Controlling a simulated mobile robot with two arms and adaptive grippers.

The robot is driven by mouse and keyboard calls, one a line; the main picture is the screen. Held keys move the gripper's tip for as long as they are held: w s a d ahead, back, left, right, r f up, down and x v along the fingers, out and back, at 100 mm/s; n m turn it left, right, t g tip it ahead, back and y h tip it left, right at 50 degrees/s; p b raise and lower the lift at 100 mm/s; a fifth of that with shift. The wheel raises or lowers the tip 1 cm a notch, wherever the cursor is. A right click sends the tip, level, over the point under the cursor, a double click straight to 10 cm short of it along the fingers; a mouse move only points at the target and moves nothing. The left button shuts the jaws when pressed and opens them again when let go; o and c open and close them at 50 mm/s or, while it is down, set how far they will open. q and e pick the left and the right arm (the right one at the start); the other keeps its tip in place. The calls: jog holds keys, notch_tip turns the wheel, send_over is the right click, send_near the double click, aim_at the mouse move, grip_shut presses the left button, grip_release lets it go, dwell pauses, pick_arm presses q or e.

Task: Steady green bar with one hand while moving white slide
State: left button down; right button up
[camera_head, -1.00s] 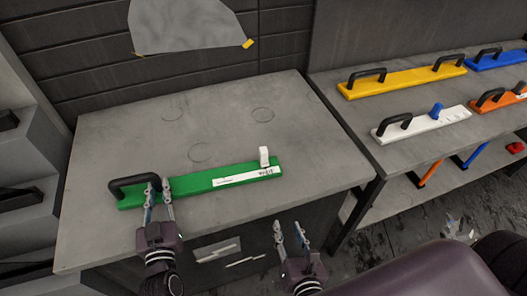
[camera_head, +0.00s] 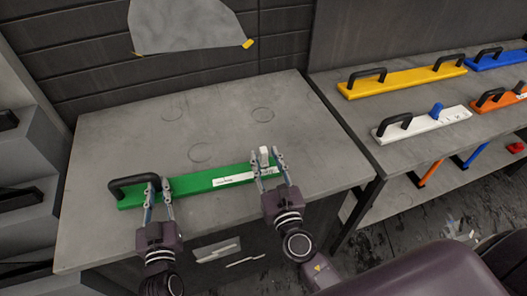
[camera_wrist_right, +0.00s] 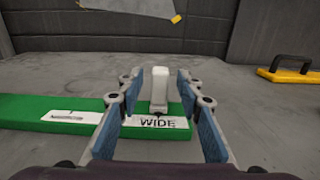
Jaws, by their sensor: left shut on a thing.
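The green bar (camera_head: 200,181) lies flat on the grey table, with a black handle at its left end and a white label strip along its right part. The white slide (camera_head: 264,156) stands upright near the bar's right end; it also shows in the right wrist view (camera_wrist_right: 160,88), above a label reading "WIDE". My left gripper (camera_head: 158,186) is shut on the black handle (camera_head: 132,184) at its right end. My right gripper (camera_head: 267,160) is open, its fingers on either side of the white slide, with gaps to it in the right wrist view.
The grey table (camera_head: 130,130) is clear behind the bar. A second table at right holds a yellow bar (camera_head: 405,78), a white bar (camera_head: 425,122), and orange and blue ones. A grey sheet (camera_head: 185,25) hangs on the back wall.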

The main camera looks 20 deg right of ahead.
jog(key=shift+w+d, duration=0.1)
jog(key=shift+w, duration=1.15)
jog(key=shift+c, duration=0.6)
grip_shut()
